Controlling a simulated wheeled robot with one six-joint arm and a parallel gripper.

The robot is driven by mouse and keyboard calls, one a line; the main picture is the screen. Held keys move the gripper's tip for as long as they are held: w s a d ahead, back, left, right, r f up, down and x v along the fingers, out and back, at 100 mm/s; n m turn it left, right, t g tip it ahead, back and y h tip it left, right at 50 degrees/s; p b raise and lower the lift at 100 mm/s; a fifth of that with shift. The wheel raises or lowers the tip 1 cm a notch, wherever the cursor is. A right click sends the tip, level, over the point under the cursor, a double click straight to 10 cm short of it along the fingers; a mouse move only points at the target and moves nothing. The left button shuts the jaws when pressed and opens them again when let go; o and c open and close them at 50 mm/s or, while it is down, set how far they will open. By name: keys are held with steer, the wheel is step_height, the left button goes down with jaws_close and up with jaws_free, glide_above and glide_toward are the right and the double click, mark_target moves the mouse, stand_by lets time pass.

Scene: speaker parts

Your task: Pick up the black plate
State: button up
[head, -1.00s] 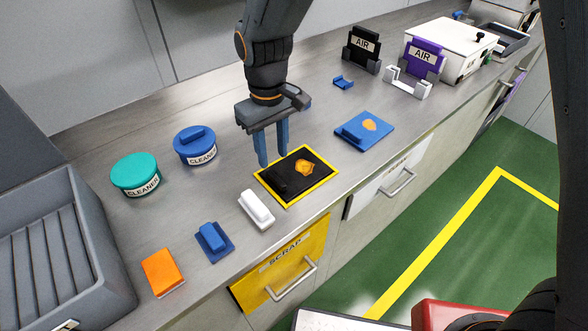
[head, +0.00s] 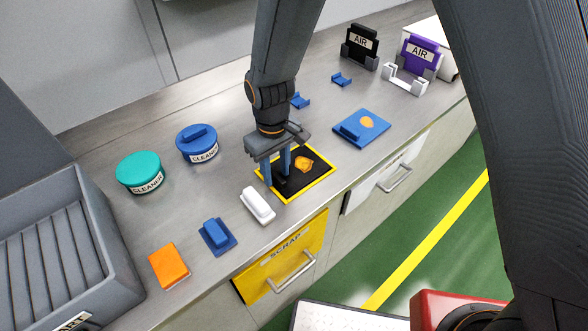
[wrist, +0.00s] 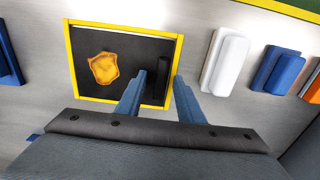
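The black plate (head: 312,171) lies flat inside a yellow-bordered square on the steel counter. An orange smear is on its top, and a black handle (wrist: 162,80) stands at one end. My gripper (head: 277,178) points down over that handle end. In the wrist view, my gripper's two blue fingers (wrist: 160,84) are apart, one on each side of the handle. Gaps show between the handle and the fingers, so it is not held. In the head view the fingers partly hide the handle.
A white block (head: 257,205), a small blue handled piece (head: 217,237) and an orange block (head: 169,266) lie to the left. A blue plate (head: 362,128) with an orange smear lies to the right. Two cleaner tubs, teal (head: 140,172) and blue (head: 198,145), stand behind.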

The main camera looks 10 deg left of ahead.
jaws_close()
steer(key=shift+r, duration=0.1)
